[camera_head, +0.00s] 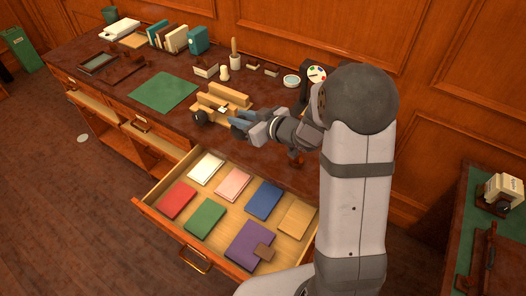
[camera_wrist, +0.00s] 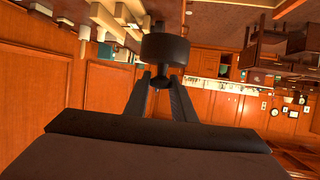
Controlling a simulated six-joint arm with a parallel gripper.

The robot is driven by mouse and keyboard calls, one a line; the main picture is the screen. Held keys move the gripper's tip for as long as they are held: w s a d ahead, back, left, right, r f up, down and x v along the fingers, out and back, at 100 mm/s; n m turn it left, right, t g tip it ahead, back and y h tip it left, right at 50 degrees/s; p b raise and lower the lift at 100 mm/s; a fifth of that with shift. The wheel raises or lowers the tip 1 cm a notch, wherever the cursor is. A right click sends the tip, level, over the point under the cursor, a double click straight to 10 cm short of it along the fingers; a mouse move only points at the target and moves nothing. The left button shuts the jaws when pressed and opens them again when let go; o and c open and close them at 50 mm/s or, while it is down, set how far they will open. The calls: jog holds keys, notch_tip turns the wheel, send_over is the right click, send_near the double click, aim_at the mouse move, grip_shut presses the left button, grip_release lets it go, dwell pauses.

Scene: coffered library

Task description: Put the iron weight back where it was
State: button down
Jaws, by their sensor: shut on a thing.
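The iron weight (camera_wrist: 166,48) is a dark, squat cylinder with a small knob. In the wrist view my gripper (camera_wrist: 164,78) is shut on the knob, with the wide body beyond the fingertips. In the head view my gripper (camera_head: 234,117) reaches left, low over the desk (camera_head: 150,80), beside a pale wooden stand of blocks (camera_head: 232,94). A dark round shape at the stand's left end looks like the weight's body. I cannot tell whether it touches the stand or the desk.
An open drawer (camera_head: 165,217) below holds several coloured notebooks, with a small brown piece on the purple one (camera_head: 248,243). A green mat (camera_head: 163,91) lies left of the stand. Books (camera_head: 176,39), a pestle and mortar (camera_head: 235,60) and small items line the back.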

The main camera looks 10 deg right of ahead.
jog(key=w+d+r, duration=0.2)
jog(key=w+r, duration=0.2)
jog(key=w, duration=0.1)
jog(key=w+d+f+m+t+h, duration=0.1)
jog(key=d+f+m+h, duration=0.3)
jog(key=f, duration=0.5)
jog(key=shift+w+d+f+t+h, duration=0.4)
jog(key=shift+d+t, duration=0.1)
jog(key=shift+d, duration=0.55)
jog(key=shift+f+p, duration=0.7)
jog(key=shift+f, duration=2.2)
jog(key=shift+f+p, duration=0.65)
jog(key=shift+f, duration=1.4)
